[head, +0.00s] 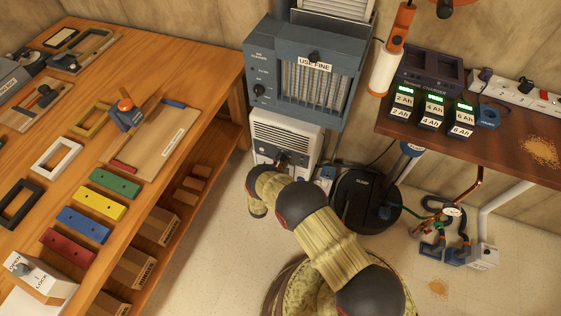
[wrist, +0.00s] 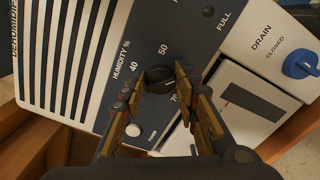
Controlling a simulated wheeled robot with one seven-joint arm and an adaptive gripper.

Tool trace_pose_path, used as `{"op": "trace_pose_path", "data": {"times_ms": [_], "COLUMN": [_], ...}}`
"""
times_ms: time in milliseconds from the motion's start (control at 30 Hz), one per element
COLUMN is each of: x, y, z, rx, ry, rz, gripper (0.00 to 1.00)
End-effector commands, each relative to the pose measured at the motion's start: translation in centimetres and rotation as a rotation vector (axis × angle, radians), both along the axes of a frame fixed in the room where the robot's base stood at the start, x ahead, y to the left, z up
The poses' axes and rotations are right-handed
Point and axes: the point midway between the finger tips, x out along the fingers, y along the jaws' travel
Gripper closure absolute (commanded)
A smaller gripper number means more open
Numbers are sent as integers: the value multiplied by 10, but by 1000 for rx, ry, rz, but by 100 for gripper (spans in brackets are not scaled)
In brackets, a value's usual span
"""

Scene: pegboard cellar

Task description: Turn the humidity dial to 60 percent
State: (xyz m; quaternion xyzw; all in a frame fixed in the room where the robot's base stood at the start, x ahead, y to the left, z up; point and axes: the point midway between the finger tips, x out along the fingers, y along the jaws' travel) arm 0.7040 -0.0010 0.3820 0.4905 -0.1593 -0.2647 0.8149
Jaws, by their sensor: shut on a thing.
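The dehumidifier (head: 290,133) is a white unit with a louvred front, standing below the grey-blue air filter cabinet. In the wrist view its dark control panel (wrist: 205,50) appears tilted, with "HUMIDITY %" and the marks 40, 50 and 70 readable. The black round humidity dial (wrist: 162,77) sits among these marks. My gripper (wrist: 160,86) is shut on the dial, one finger on each side. The 60 mark is not visible, and I cannot tell where the dial's pointer stands. In the head view my gripper (head: 284,160) is at the unit's front, mostly hidden by my arm.
A blue drain knob (wrist: 300,64) marked CLOSED is to the right in the wrist view. The wooden workbench (head: 215,85) stands left, with a black round vacuum (head: 365,203) on the floor to the right. A charger shelf (head: 500,150) is at right.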

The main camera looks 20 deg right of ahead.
Motion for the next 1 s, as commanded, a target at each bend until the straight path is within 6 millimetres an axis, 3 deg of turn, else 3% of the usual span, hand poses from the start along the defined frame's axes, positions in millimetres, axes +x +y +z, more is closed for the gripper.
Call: {"op": "trace_pose_path", "data": {"times_ms": [333,833,867,1000], "x": [-1,-1,-1,-1], "y": [-1,-1,-1,-1], "z": [-1,-2,-2,-1], "rx": [98,112,112,111], "ry": [-70,-79,-79,-80], "rz": [0,-1,-1,0], "gripper": [95,95,68,60]}}
